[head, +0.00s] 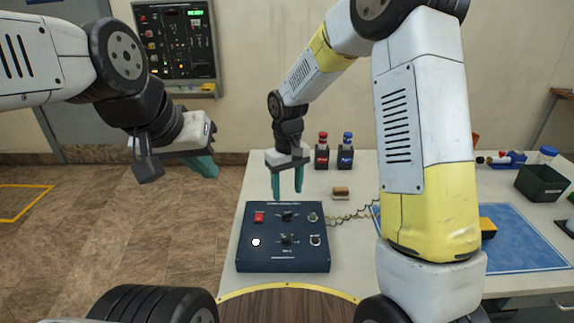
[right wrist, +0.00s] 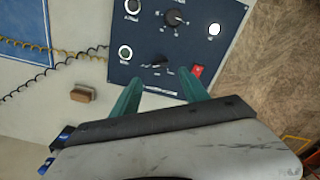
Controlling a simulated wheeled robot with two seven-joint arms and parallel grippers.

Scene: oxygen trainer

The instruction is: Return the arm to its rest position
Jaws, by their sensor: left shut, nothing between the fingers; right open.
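My right arm reaches over the table, and its gripper (head: 287,190) is open and empty above the back edge of the dark blue control box (head: 283,262). In the right wrist view its green fingers (right wrist: 160,95) are apart, with the box (right wrist: 150,40) beyond them. The box carries a red switch (head: 259,217), two black knobs, a white round button (head: 256,242) and ringed sockets on its right. My left gripper (head: 205,166) is shut and empty, out over the floor to the left of the table.
A small brown block (head: 341,192) and a coiled cord (head: 352,216) lie right of the box. A blue mat (head: 520,240) and a dark bin (head: 542,183) are further right. A panel (head: 176,42) hangs on the wall.

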